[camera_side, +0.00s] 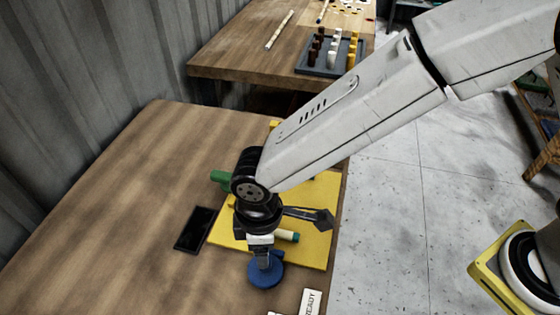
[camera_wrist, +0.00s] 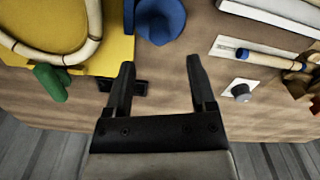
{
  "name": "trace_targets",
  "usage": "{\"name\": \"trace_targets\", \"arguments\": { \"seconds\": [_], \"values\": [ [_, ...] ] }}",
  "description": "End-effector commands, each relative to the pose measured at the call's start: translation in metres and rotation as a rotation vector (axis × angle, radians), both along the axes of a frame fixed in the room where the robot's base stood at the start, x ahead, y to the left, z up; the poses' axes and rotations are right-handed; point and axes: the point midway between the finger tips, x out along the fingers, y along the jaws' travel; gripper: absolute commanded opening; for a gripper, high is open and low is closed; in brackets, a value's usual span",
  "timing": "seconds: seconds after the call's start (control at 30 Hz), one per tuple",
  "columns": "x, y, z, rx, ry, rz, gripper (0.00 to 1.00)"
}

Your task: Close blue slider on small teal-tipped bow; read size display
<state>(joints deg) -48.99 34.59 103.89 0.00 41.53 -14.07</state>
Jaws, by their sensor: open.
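A yellow board (camera_side: 316,205) lies on the wooden table. A pale rattan bow with a teal tip (camera_side: 295,237) shows partly beside my gripper (camera_side: 263,256); the wrist view shows a pale curved rod (camera_wrist: 85,52) on the yellow board. A blue rounded piece (camera_side: 266,274) stands at the board's near edge, just below my gripper in the side view. It also shows in the wrist view (camera_wrist: 162,18), beyond the fingertips. I cannot tell whether it is the slider. My gripper (camera_wrist: 158,63) is open and empty between its fingers. A flat black panel (camera_side: 197,229) lies left of the board, with no readable text.
A green piece (camera_side: 221,177) sits by the board's left edge. A white card reading READY (camera_side: 311,302) is at the bottom. The wrist view shows a blue-tipped rod (camera_wrist: 262,55) and a dark knob (camera_wrist: 240,92) on the right. The table's left side is clear.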

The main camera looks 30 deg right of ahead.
Motion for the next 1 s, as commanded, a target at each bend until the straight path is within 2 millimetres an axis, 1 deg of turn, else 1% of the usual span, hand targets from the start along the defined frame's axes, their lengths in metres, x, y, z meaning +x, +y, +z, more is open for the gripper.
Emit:
{"name": "trace_targets", "arguments": {
  "seconds": [0.17,0.4,0.6,0.8,1.0],
  "values": [
    [0.0,-0.001,-0.017,-0.002,0.002,-0.001,0.72],
    [0.0,-0.001,-0.045,-0.002,0.002,-0.001,0.72],
    [0.0,0.0,-0.063,0.0,0.0,-0.001,0.72],
    [0.0,0.0,-0.071,0.001,0.0,-0.001,0.72],
    [0.0,0.0,-0.072,0.001,0.0,-0.001,0.72]
  ]
}}
